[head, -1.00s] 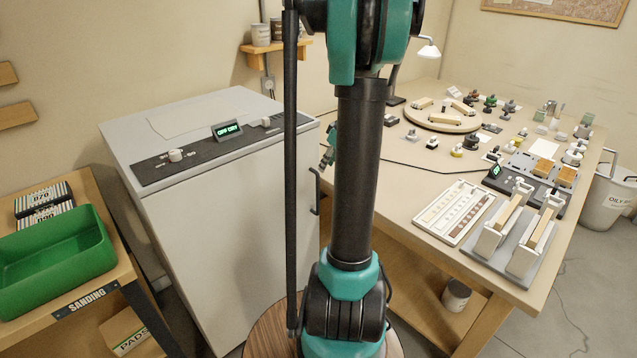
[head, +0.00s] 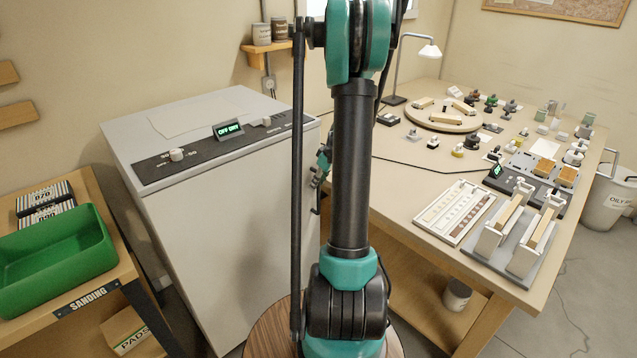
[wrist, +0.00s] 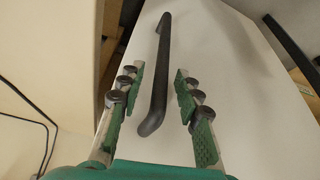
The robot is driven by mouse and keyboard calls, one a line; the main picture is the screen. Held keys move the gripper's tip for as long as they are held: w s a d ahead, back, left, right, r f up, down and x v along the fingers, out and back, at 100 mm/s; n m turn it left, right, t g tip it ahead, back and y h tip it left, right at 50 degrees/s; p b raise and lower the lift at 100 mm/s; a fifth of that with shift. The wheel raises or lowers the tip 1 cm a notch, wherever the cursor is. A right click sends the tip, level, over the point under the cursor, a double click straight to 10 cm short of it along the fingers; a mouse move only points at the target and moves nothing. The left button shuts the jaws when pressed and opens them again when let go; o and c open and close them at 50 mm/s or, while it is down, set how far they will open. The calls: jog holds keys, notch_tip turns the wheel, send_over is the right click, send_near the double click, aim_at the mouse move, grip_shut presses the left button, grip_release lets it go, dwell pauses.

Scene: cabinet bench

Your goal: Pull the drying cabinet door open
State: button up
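The drying cabinet (head: 225,225) is a pale grey box on the left in the head view, with a dark control strip and a lit display on top. Its door looks shut. The black bar handle (wrist: 163,75) stands out from the pale door face (wrist: 220,70) in the wrist view. My gripper (wrist: 160,85) is open, with one green-padded finger on each side of the handle. The fingers look apart from the bar, and I cannot tell how deep it lies between them. In the head view my arm hides most of the handle, and my gripper (head: 319,170) shows only partly beside the cabinet.
The workbench (head: 400,200) with jigs and small parts stands close on the right of the cabinet. A sanding bench with a green tray (head: 55,255) stands at the left. A narrow gap of floor lies between the sanding bench and the cabinet.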

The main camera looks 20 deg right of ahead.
jog(key=shift+c, duration=0.3)
grip_shut()
